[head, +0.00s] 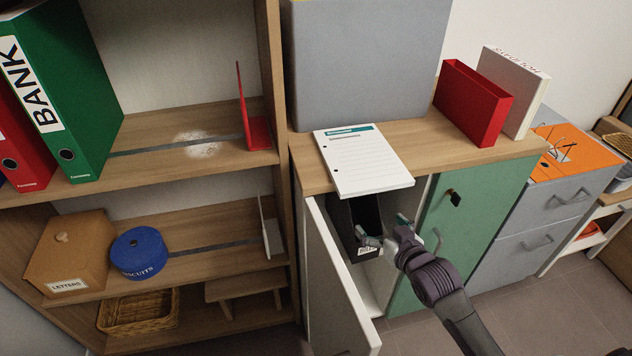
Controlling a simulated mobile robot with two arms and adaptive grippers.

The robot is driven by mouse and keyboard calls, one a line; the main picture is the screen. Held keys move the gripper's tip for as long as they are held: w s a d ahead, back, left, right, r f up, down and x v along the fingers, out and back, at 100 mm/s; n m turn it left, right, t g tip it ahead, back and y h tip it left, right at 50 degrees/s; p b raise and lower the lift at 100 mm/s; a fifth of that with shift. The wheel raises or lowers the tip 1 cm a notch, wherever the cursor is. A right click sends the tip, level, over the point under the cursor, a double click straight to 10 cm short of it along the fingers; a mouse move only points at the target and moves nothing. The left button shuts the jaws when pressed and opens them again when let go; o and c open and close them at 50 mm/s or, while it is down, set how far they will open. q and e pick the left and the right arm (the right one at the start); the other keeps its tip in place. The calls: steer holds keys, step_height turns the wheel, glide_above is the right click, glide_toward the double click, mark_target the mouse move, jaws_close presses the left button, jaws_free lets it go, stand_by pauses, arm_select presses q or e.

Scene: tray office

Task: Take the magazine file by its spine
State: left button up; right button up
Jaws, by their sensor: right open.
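A black upright file (347,214), which looks like the magazine file, stands inside the white-walled cabinet compartment. A white label shows low on its front, and the cabinet top and the paper pad hide its upper part. My right gripper (385,231) is at the compartment's opening, with its fingers apart. One finger overlaps the front of the black file in the picture, and the other is to its right. I cannot tell whether either finger touches it. My left gripper is out of view.
The white cabinet door (338,285) stands open at the left of the opening. The green door (462,222) is shut on the right. A paper pad (365,165) overhangs the cabinet top's front edge. A red box (470,105) and white box (515,88) stand above.

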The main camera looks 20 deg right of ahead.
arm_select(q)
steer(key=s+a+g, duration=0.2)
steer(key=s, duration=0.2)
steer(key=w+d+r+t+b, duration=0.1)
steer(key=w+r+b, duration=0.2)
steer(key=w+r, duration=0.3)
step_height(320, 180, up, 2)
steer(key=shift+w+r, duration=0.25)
arm_select(e)
steer(key=w+f+g, duration=0.1)
steer(key=w+f, duration=0.5)
steer(key=w, duration=0.7)
steer(key=shift+d+f, duration=0.35)
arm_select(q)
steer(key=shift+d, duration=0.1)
arm_select(e)
steer(key=shift+c, duration=0.3)
steer(key=c, duration=1)
